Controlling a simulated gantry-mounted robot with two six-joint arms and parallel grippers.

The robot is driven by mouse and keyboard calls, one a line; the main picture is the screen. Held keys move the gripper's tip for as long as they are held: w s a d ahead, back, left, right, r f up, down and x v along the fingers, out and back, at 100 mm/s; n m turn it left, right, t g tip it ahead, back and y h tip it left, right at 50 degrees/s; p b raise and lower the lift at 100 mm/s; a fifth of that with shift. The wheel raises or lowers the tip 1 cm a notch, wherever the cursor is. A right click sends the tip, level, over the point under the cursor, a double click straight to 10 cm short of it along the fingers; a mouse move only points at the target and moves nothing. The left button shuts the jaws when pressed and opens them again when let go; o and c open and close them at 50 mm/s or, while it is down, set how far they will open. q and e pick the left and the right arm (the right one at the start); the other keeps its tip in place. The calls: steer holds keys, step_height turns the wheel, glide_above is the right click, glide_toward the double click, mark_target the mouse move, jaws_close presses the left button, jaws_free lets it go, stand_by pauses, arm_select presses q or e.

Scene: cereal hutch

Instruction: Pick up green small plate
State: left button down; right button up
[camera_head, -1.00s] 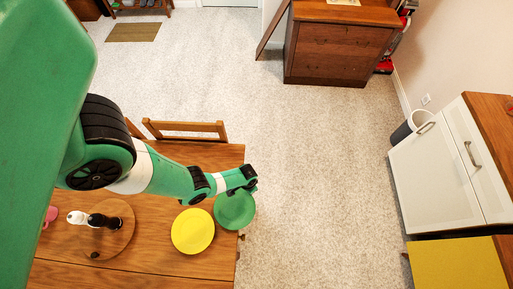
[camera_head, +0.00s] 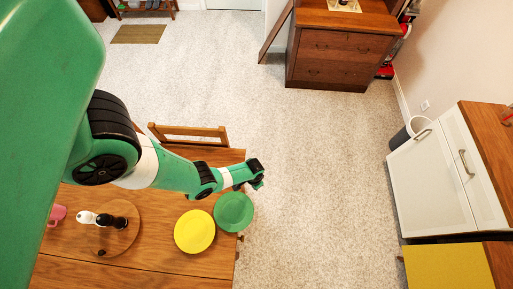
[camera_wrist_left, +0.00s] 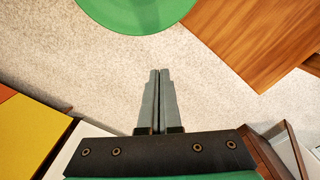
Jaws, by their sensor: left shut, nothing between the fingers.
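The green small plate (camera_head: 234,212) lies flat near the right edge of the wooden table (camera_head: 160,262) in the head view, touching or nearly touching the yellow plate (camera_head: 194,231). The green plate also shows at the top of the left wrist view (camera_wrist_left: 135,10), cut off by the frame. My left gripper (camera_head: 258,182) is above and just beyond the plate in the head view. In the left wrist view my left gripper (camera_wrist_left: 159,85) has its fingers shut together, empty, pointing toward the floor beside the table and apart from the plate. My right gripper is not in view.
A round wooden board (camera_head: 124,236) holds white and black shakers. A pink mug (camera_head: 57,214) stands at the table's left. A chair (camera_head: 190,133) is at the table's far edge. Open carpet (camera_head: 320,190) lies between the table and the white cabinet (camera_head: 432,185).

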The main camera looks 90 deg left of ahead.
arm_select(q)
step_height(320, 180, up, 4)
steer(key=shift+p, duration=1.15)
steer(key=c, duration=1)
jaws_free()
steer(key=shift+f, duration=0.1)
steer(key=shift+o, duration=0.2)
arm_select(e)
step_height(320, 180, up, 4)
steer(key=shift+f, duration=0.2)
arm_select(q)
steer(key=shift+m, duration=0.3)
